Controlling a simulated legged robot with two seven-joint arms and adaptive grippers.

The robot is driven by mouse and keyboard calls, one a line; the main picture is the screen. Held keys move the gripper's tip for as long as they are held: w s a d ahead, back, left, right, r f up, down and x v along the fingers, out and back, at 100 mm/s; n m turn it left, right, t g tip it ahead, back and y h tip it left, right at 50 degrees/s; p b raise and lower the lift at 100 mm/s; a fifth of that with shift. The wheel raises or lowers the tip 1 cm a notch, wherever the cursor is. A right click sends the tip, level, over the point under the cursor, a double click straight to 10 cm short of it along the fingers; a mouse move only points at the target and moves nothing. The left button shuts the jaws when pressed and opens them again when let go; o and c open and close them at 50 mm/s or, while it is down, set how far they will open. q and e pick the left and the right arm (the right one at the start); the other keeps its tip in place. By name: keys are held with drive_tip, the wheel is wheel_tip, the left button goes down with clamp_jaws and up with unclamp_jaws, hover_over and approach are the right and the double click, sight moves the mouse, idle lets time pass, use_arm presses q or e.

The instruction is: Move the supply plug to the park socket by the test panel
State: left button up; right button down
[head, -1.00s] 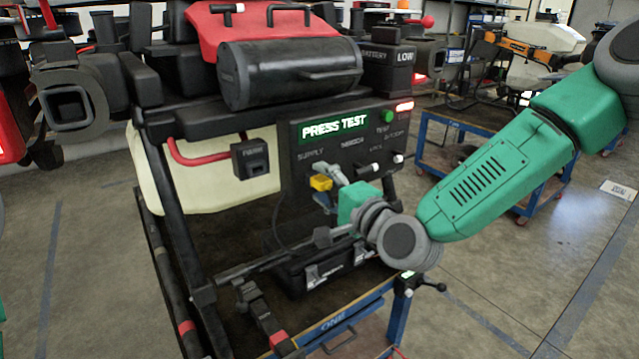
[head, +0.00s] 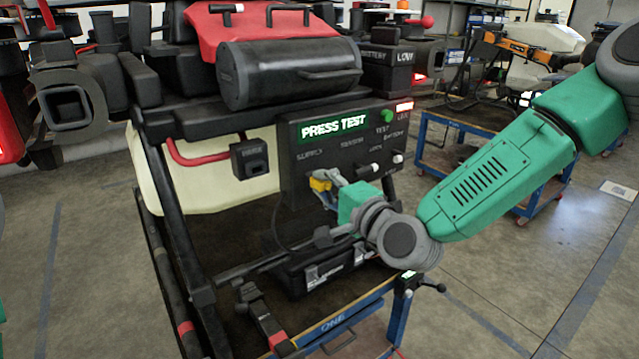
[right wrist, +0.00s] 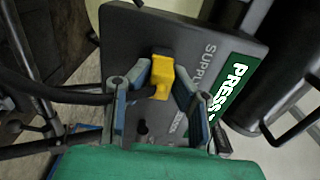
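The test panel (head: 345,150) is a dark board reading PRESS TEST on a green display. The yellow supply plug (head: 319,184) sits at the panel's lower left, under the SUPPLY label, with a dark cable. It also shows in the right wrist view (right wrist: 161,77). The fingers partly hide the plug in the head view. The park socket (head: 250,159) is a small black box left of the panel, with nothing in its face. My left gripper is not in view.
A black cylinder (head: 290,73) and red cover lie above the panel. A red hose (head: 190,158) runs beside the park socket. Dark frame bars stand at the left. A black case (head: 315,268) lies below on the cart. Another blue cart (head: 450,178) stands behind my right arm.

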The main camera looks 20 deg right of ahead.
sight(327, 186)
drive_tip(key=shift+s, duration=0.1)
drive_tip(key=shift+v, duration=2.9)
